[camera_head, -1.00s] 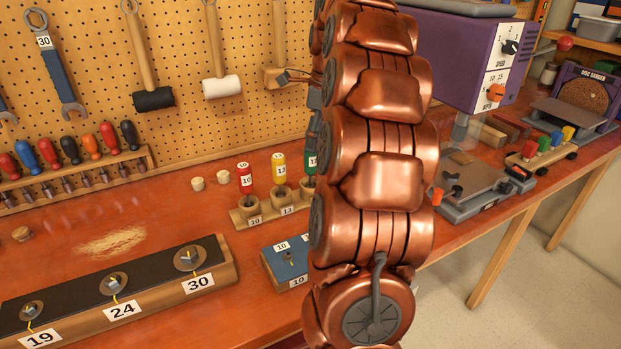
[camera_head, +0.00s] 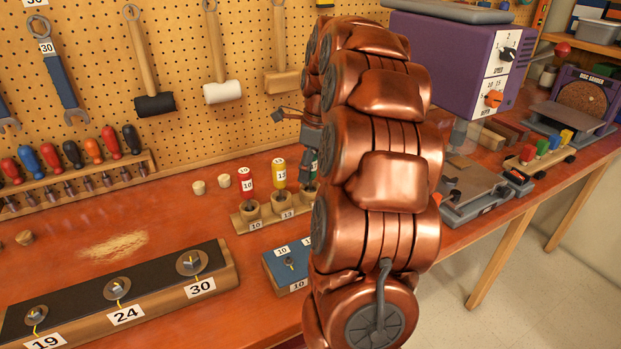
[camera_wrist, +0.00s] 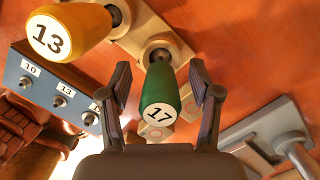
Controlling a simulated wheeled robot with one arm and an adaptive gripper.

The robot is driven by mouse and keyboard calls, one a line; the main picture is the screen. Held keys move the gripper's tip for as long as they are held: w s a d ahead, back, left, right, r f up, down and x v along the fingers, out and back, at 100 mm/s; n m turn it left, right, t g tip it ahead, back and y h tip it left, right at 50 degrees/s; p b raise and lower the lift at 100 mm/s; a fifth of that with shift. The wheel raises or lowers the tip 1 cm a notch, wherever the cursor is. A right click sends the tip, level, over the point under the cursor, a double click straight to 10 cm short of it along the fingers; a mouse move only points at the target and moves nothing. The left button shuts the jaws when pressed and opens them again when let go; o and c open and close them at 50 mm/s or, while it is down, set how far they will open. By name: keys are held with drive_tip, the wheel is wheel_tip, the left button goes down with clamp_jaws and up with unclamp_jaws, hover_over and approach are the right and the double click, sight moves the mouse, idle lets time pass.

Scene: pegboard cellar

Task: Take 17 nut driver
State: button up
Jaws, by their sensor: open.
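The green nut driver labelled 17 (camera_wrist: 160,88) stands in its rack and shows in the wrist view between the two fingers of my gripper (camera_wrist: 160,78). The fingers are open, one on each side of the handle, with visible gaps. In the head view only a sliver of green shows beside my copper arm, which hides most of the driver. The yellow nut driver labelled 13 (camera_head: 279,172) stands just left of it, also in the wrist view (camera_wrist: 66,32). The red nut driver labelled 10 (camera_head: 246,180) stands farther left. The wooden rack (camera_head: 267,219) holds them.
A blue block with numbered bolts (camera_head: 281,271) sits in front of the rack. A long bolt board (camera_head: 150,300) lies at the front left. A grey device (camera_head: 475,190) and purple machine (camera_head: 455,65) stand right of my arm. Two corks (camera_head: 212,185) lie behind the rack.

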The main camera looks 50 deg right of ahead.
drive_tip(key=shift+f, duration=0.1)
clamp_jaws()
idle(0.5)
drive_tip(key=shift+r+b, duration=0.7)
drive_tip(key=shift+r, duration=4.3)
drive_tip(key=c, duration=0.7)
unclamp_jaws()
clamp_jaws()
